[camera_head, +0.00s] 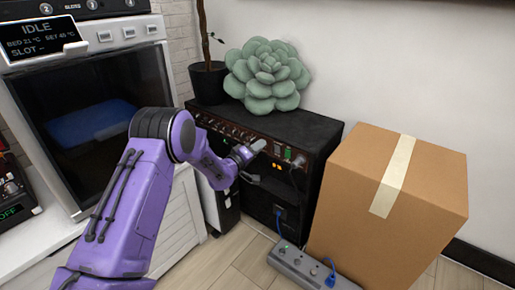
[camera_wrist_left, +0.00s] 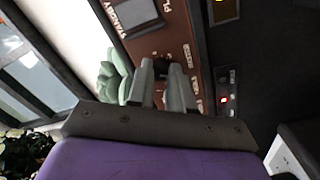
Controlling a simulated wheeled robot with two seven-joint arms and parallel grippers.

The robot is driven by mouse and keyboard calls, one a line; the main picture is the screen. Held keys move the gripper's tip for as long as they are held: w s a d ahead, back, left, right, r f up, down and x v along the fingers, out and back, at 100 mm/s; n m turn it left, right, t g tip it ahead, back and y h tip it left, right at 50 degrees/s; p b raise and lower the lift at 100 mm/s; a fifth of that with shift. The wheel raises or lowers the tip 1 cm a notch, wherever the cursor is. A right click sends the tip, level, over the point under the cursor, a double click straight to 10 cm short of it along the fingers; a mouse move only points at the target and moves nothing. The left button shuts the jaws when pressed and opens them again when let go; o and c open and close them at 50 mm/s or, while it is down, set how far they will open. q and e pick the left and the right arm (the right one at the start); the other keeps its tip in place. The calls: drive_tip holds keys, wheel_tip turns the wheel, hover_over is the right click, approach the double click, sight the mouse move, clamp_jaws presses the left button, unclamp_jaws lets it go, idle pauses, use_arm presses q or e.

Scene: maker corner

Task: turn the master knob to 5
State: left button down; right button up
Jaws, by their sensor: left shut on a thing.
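The black amplifier (camera_head: 322,133) stands against the wall with a brown control strip (camera_head: 212,123) along its upper front. My left gripper (camera_head: 250,152) is at the right part of that strip. In the left wrist view the two grey fingers of my left gripper (camera_wrist_left: 161,78) are shut on a small dark knob (camera_wrist_left: 161,61), beside lettering that seems to read MASTER. The fingers cover much of the knob, and I cannot read its pointer setting. In the head view the gripper hides the knob. My right gripper is not in view.
A cardboard box (camera_head: 350,190) stands close right of the amplifier. A green succulent (camera_head: 267,76) and a dark pot (camera_head: 208,84) sit on top. A power strip (camera_head: 300,268) lies on the floor in front. An oven-like machine (camera_head: 100,85) stands at left.

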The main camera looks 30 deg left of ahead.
use_arm(q)
drive_tip(key=shift+m, duration=0.3)
drive_tip(key=shift+f+m, duration=0.1)
drive_tip(key=shift+m, duration=14.4)
drive_tip(key=c, duration=1)
unclamp_jaws()
